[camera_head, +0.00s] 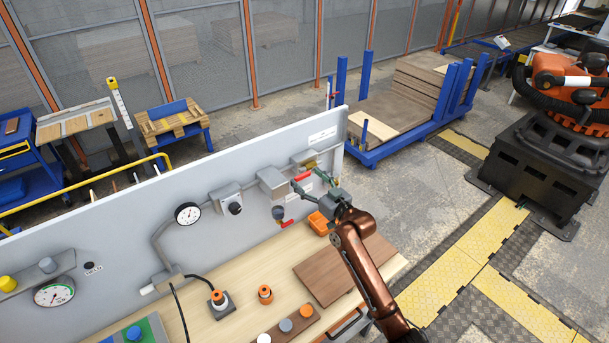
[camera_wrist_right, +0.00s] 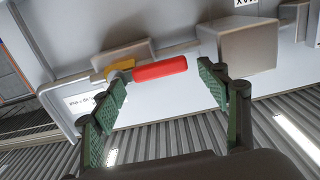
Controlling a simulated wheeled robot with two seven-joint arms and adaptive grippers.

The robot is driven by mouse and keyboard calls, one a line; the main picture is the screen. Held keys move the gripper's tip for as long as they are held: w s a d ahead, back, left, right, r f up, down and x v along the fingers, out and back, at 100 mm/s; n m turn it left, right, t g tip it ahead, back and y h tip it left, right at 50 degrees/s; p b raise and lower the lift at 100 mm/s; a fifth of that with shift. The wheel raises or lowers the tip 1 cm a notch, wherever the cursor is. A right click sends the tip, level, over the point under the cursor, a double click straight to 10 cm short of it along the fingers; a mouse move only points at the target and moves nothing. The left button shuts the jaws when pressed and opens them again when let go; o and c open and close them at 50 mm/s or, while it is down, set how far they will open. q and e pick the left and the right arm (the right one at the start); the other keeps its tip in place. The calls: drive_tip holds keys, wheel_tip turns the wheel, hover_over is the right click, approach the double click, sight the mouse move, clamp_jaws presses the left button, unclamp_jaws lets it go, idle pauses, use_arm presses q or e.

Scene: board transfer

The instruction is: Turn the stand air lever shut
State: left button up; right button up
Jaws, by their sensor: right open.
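The stand air lever has a red handle (camera_head: 303,177) and a brass-yellow valve body (camera_head: 310,164) at the right end of the panel pipe. In the right wrist view the red handle (camera_wrist_right: 160,69) lies nearly level, pointing right from the yellow body (camera_wrist_right: 119,66). My right gripper (camera_head: 309,181) is open in front of the lever. Its green finger pads (camera_wrist_right: 162,82) stand on either side of the handle, with gaps; I cannot tell how deep the handle lies between them. My left gripper is not in view.
A grey box (camera_head: 272,182) sits on the pipe left of the lever. A second red lever (camera_head: 287,223) is below it. An orange bin (camera_head: 319,222) and a brown board (camera_head: 335,272) lie on the bench under my arm. Dial gauges (camera_head: 187,213) are farther left.

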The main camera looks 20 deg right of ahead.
drive_tip(key=shift+x, duration=0.75)
drive_tip(key=shift+r, duration=0.1)
drive_tip(key=shift+c, duration=0.3)
drive_tip(key=c, duration=1.7)
drive_tip(key=shift+o, duration=0.2)
drive_tip(key=shift+a, duration=0.1)
